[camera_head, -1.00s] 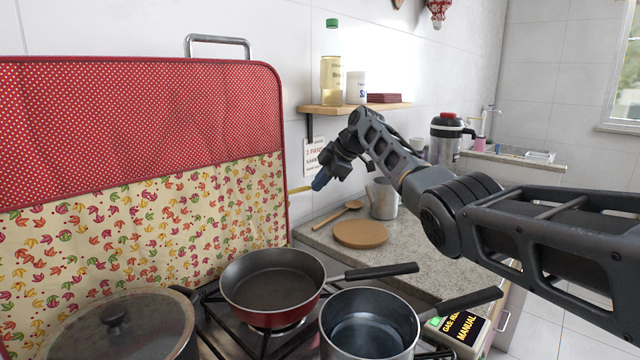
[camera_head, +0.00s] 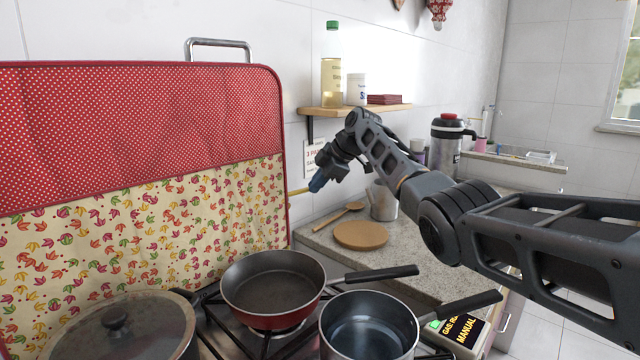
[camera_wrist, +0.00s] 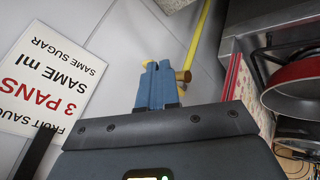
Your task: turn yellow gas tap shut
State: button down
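The yellow gas tap (camera_wrist: 184,76) shows in the wrist view just beyond and beside my blue fingertips, partly hidden behind them. A bit of yellow also shows at the left of the tips. A yellow pipe (camera_wrist: 201,36) runs along the wall from it; in the head view a short piece of the pipe (camera_head: 299,191) shows. My gripper (camera_wrist: 157,68) has its two blue fingers side by side, with only a thin line between them. I cannot tell whether the tips touch the tap. In the head view my gripper (camera_head: 317,184) is at the wall, hiding the tap.
A padded red cover (camera_head: 140,120) stands left of the tap. A frying pan (camera_head: 272,283), a saucepan (camera_head: 368,325) and a lidded pot (camera_head: 120,330) are on the stove. A wooden shelf (camera_head: 352,109) with a bottle is above. A printed sign (camera_wrist: 38,75) is on the wall.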

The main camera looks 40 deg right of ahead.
jog(key=v, duration=0.7)
jog(key=shift+s+d+r+b, duration=0.2)
jog(key=shift+s+b, duration=0.1)
